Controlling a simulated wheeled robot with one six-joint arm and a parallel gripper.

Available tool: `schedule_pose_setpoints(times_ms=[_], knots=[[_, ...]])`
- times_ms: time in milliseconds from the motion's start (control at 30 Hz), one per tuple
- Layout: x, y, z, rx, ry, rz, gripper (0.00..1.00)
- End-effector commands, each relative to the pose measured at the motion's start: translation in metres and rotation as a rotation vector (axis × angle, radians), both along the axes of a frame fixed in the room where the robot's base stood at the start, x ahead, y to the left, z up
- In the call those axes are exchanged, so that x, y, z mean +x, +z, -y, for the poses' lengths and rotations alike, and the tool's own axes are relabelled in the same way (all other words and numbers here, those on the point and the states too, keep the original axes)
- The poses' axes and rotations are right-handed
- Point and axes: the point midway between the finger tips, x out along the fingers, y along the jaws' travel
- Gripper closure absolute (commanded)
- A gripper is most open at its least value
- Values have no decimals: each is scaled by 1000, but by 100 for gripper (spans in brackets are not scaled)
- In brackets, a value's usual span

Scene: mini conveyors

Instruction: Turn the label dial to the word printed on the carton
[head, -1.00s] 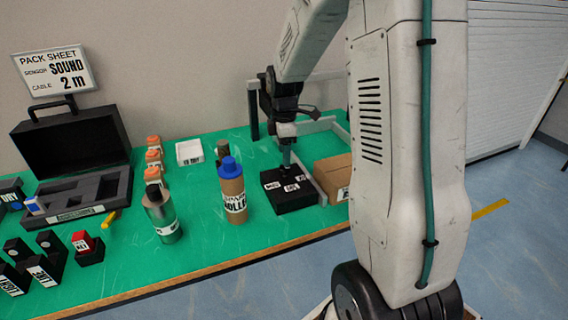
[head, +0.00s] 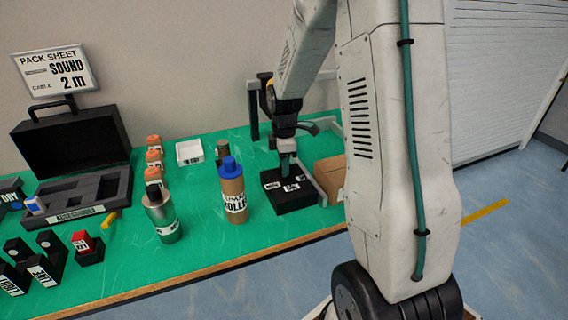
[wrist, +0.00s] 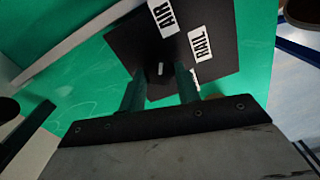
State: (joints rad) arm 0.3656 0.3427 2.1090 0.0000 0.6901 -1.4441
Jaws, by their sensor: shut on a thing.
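The label dial is a black square box (head: 296,200) on the green table, with white labels on its top. In the wrist view the dial's dark top (wrist: 215,45) shows the words AIR and RAIL; another label is partly hidden by a finger. My gripper (head: 285,168) points down onto the dial. In the wrist view my gripper (wrist: 160,88) has its two fingers on either side of the dial's middle, shut on the dark knob, where a small white mark shows. The brown carton (head: 331,176) stands right of the dial, partly behind my arm; its printed word is not visible.
A brown bottle with a blue cap (head: 233,190) and a metal canister (head: 162,215) stand left of the dial. A grey rail runs between dial and carton. Further left are an open black case (head: 75,150), orange-topped items and a white tray (head: 189,152).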

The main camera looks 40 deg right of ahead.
Motion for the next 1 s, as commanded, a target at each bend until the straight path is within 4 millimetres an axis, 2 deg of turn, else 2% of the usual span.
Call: schedule_pose_setpoints(times_ms=[367,1000], knots=[[0,0,0,-1,-136,1,90],[1,1,1,-1,-723,2,90]])
